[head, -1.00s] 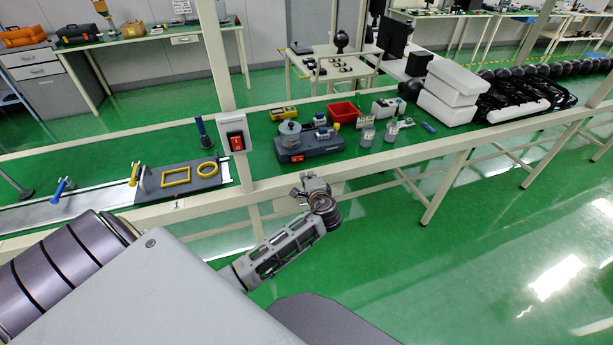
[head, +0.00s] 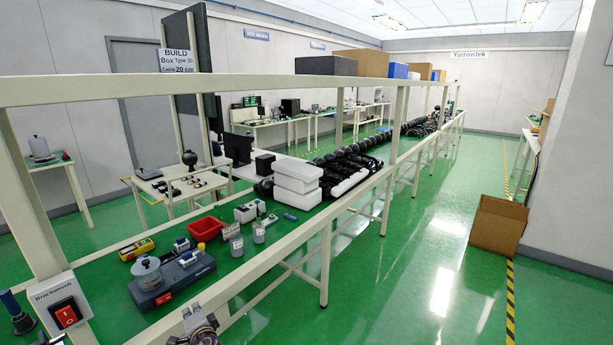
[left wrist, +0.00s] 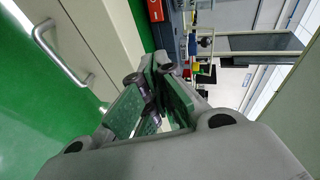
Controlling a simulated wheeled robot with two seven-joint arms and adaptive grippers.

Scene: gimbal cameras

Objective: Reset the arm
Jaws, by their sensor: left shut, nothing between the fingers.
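My left gripper (head: 192,322) shows at the bottom edge of the head view, just in front of the bench's front rail. Only its end part is visible there, and the rest of the arm is out of the picture. In the left wrist view the left gripper's fingers (left wrist: 163,72) meet with nothing between them, so it is shut and empty. My right arm and gripper are in neither view.
The long green bench (head: 225,265) carries a grey device (head: 172,284), a red bin (head: 206,228) and white foam blocks (head: 297,183). A switch box (head: 66,312) stands at lower left. A cardboard box (head: 497,226) stands on the floor at right. The middle aisle is clear.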

